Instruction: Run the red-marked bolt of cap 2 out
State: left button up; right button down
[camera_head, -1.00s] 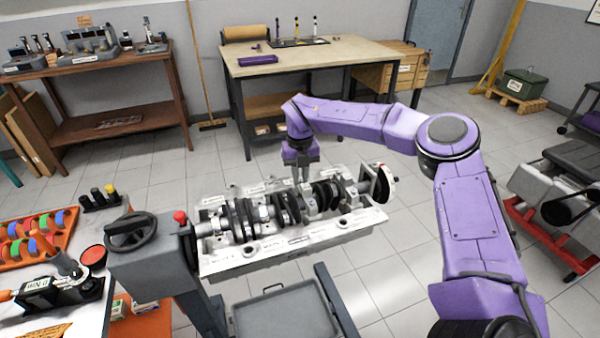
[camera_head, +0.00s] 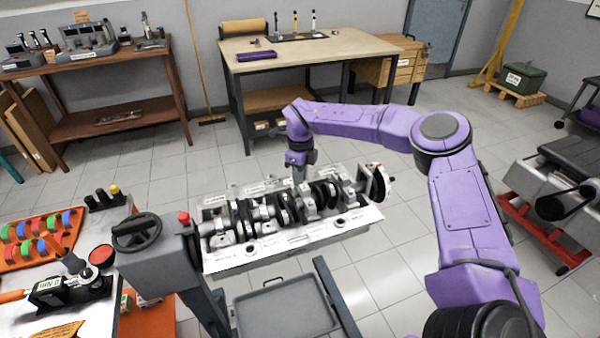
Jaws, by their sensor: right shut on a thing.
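The engine block (camera_head: 290,240) is clamped on a grey stand, with the crankshaft (camera_head: 246,218) lying along its top. My right gripper (camera_head: 299,180) points down over the far side of the block, a little right of its middle, at a main bearing cap (camera_head: 308,205). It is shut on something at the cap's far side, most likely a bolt. The bolt itself and any red mark are too small or hidden behind the fingers to make out. I cannot read the cap numbers. My left gripper does not show.
A handwheel (camera_head: 136,232) and a red knob (camera_head: 183,217) are on the stand's left end. A grey tray (camera_head: 285,310) sits below the block. An orange rack (camera_head: 45,240) with coloured rings is at left. A workbench (camera_head: 310,52) stands behind, with clear floor between.

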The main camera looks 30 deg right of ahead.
jog(key=n, duration=0.2)
jog(key=n+p, duration=0.1)
jog(key=shift+s+f+n, duration=0.15)
jog(key=shift+f+n, duration=0.1)
jog(key=shift+n, duration=0.05)
jog(key=shift+f+n+p, duration=0.1)
jog(key=shift+n+p, duration=0.25)
jog(key=shift+n, duration=1.15)
jog(key=c, duration=1.3)
grip_release()
jog(key=shift+c, duration=0.2)
jog(key=shift+d, duration=0.1)
jog(key=shift+w, duration=0.2)
